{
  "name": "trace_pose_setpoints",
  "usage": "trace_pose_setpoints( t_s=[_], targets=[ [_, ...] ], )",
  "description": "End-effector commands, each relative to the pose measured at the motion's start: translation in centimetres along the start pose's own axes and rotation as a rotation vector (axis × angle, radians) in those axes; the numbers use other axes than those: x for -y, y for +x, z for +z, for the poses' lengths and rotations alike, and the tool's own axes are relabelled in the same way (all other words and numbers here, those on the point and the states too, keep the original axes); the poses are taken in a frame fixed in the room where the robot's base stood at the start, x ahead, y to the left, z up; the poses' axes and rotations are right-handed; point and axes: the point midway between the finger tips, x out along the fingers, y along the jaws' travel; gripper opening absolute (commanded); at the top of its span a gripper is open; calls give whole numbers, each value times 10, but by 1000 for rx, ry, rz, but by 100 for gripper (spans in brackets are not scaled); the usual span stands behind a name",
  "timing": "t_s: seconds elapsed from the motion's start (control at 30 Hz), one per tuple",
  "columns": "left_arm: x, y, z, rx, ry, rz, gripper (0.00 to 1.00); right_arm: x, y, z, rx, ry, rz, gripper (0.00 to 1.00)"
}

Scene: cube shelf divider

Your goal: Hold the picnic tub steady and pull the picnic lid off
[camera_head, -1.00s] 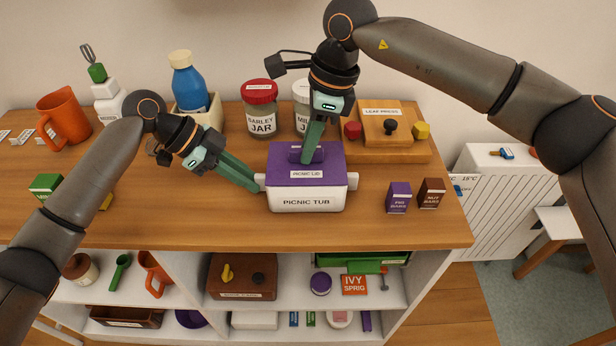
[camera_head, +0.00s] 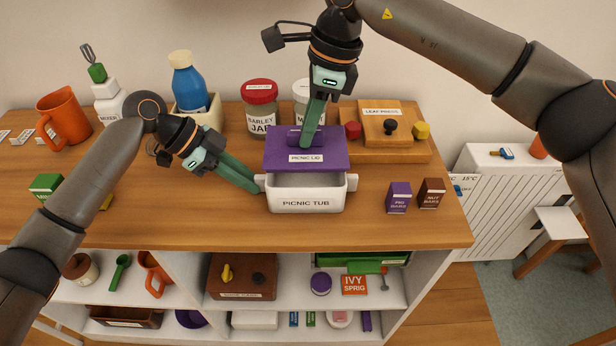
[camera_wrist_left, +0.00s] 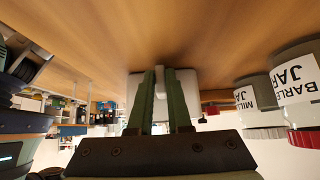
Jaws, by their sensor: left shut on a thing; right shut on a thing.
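The white picnic tub (camera_head: 306,202) stands upright on the wooden counter, with a small handle on each side. My left gripper (camera_head: 259,186) is shut on the tub's left handle; in the left wrist view its fingers (camera_wrist_left: 163,98) close on the handle in front of the white tub (camera_wrist_left: 190,90). The purple picnic lid (camera_head: 328,161) is raised above the tub, with a gap showing the tub's inside below its front edge. My right gripper (camera_head: 304,146) is shut on the lid's purple handle, which the fingers partly cover.
Behind the lid stand the barley jar (camera_head: 260,108) and a second white-lidded jar (camera_head: 301,93). The wooden leaf press (camera_head: 384,140) is close at the right. Fig bars (camera_head: 398,197) and nut bars (camera_head: 431,193) stand right of the tub. The counter in front is clear.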

Motion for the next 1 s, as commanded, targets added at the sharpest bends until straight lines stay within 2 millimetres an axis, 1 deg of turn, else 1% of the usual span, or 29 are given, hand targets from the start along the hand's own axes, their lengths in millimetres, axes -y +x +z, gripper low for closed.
trace_pose_setpoints(
  t_s=[0.13, 0.17, 0.43, 0.47, 0.67, 0.77, 0.87, 1.0],
  targets=[
    [0, 0, -1, -1, 1, -1, 0, 0, 0, 0, 0, 0, 0, 0],
    [0, 0, -1, -1, 1, -1, 20, 0, 0, 0, 0, 0, 0, 0],
    [0, 0, 0, -1, 0, 0, 50, 0, 0, 0, 0, 0, 0, 0],
    [0, 0, 0, -1, 0, 0, 52, 0, 0, 0, 0, 0, 1, 0],
    [0, 0, 0, 0, 0, 0, 52, 0, 0, 0, 0, 0, 1, 0],
    [0, -4, 0, 0, 0, -1, 52, 0, 0, 0, 0, 0, 1, 0],
    [1, -15, 0, 0, 0, -3, 52, 0, 0, 0, 0, 0, 1, 0],
    [1, -43, 0, 1, 0, -4, 52, 0, 0, 0, 0, 0, 1, 0]
  ],
)
